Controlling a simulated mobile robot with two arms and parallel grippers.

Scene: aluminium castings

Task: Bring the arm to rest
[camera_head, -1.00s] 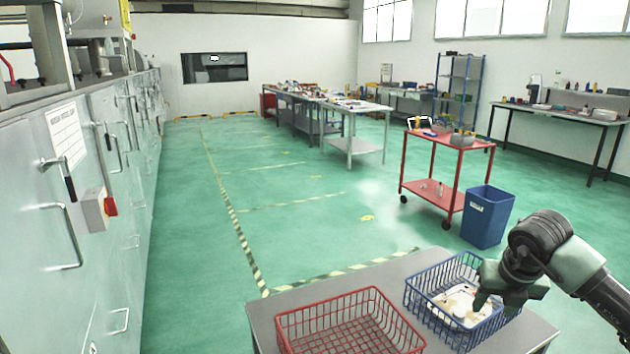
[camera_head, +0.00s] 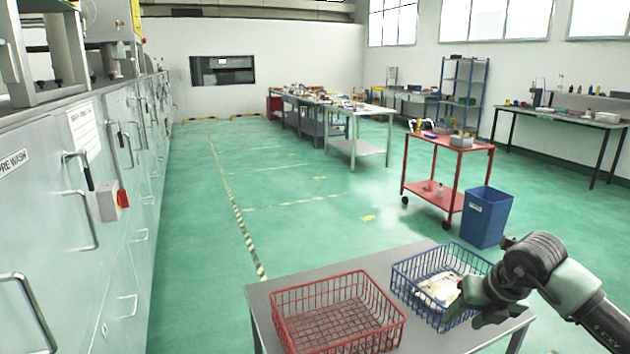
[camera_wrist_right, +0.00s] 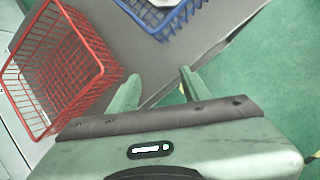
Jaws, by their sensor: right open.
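My right arm comes in from the lower right in the head view. Its gripper (camera_head: 478,300) is near the right side of the blue wire basket (camera_head: 403,286) and hides part of it. In the right wrist view the two fingers of the gripper (camera_wrist_right: 158,88) stand apart with nothing between them. The red wire basket (camera_head: 338,345) is empty and stands left of the blue one on the grey table (camera_head: 262,300). The blue basket holds pale parts (camera_head: 440,288). My left gripper does not show.
A blue bin (camera_head: 486,218) and a red trolley (camera_head: 432,200) stand behind the table on the right. A row of grey cabinets (camera_head: 75,230) runs along the left. The green floor between is open. Workbenches (camera_head: 358,148) stand farther back.

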